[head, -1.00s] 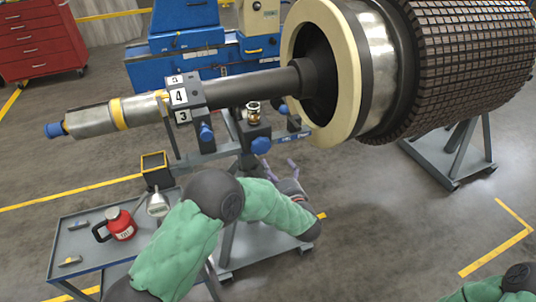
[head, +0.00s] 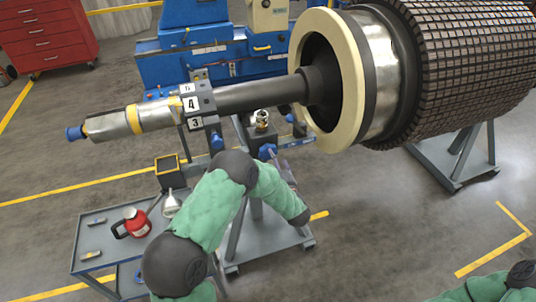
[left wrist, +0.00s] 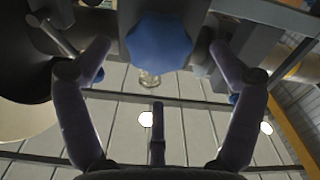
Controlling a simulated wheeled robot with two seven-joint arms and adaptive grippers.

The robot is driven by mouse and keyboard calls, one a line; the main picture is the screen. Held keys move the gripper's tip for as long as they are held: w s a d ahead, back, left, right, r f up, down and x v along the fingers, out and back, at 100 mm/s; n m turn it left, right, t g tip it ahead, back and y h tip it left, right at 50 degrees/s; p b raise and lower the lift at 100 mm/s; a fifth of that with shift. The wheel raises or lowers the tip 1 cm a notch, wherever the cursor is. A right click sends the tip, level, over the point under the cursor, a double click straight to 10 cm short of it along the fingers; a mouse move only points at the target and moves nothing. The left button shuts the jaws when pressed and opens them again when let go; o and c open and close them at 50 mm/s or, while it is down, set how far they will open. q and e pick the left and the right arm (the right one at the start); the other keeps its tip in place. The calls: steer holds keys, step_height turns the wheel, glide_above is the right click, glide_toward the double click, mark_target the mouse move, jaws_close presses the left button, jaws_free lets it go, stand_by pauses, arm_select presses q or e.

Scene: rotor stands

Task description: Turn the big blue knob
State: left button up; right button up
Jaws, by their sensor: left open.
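The big blue knob (head: 267,151) sits on the front of the dark block under the rotor shaft. In the left wrist view the lobed blue knob (left wrist: 159,42) is at the top centre, facing the camera. My left gripper (left wrist: 159,58) is open, with one finger on each side of the knob and visible gaps between them. In the head view my left gripper (head: 279,160) is just below and right of the knob, partly hidden by my green-sleeved arm. My right gripper is out of view; only part of that arm shows at the bottom right.
Another blue knob (head: 217,140) is on the numbered shaft clamp to the left. A glass-and-brass cup (head: 262,119) stands on the block. The large rotor (head: 460,55) is at the right. A cart (head: 95,240) with a red can (head: 137,223) stands at lower left.

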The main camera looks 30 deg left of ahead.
mark_target(264, 154)
arm_select(q)
steer(key=shift+b+x, duration=0.5)
steer(key=shift+x, duration=2.25)
steer(key=shift+c, duration=0.3)
steer(key=c, duration=1.1)
